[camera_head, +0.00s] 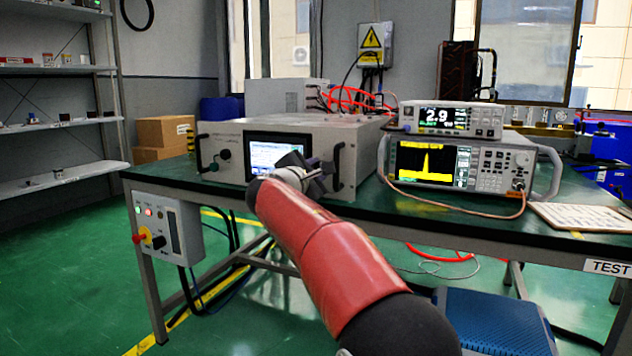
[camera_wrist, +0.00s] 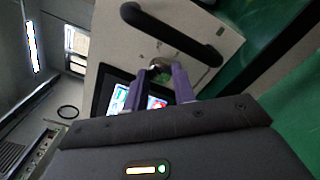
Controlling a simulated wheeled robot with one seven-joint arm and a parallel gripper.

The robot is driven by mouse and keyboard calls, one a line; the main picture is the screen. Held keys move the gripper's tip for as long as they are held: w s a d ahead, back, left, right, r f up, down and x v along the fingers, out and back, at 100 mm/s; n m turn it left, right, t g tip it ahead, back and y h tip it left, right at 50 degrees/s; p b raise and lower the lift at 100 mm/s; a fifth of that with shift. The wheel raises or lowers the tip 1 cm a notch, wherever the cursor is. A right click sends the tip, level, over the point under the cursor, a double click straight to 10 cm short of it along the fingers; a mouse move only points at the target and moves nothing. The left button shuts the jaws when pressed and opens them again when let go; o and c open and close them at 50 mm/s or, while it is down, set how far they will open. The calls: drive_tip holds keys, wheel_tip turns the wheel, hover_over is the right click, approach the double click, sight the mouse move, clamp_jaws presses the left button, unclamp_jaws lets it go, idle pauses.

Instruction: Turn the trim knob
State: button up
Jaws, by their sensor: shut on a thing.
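The microwave generator (camera_head: 232,142) is a light grey box on the green table, with a lit screen (camera_head: 279,150) and black handles on its front. My gripper (camera_head: 318,172) is at the front panel, just right of the screen, and hides the trim knob in the head view. In the wrist view my gripper (camera_wrist: 161,73) has its two purple fingers on either side of the small metallic trim knob (camera_wrist: 162,66), shut on it. Which way the knob is turned cannot be told.
A black handle (camera_wrist: 172,32) stands out from the panel close beside the fingers. A spectrum analyser (camera_head: 470,165) with a meter (camera_head: 450,118) on top stands to the right. A control box (camera_head: 165,225) with a red-yellow switch hangs at the table's front left.

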drive_tip(key=shift+f+m+b, duration=0.15)
drive_tip(key=shift+m+b, duration=2.85)
drive_tip(key=shift+m, duration=2)
drive_tip(key=o, duration=0.7)
drive_tip(key=shift+s, duration=0.1)
drive_tip(key=v, duration=0.7)
drive_tip(key=shift+s+a+b, duration=0.15)
drive_tip(key=shift+s+b, duration=0.15)
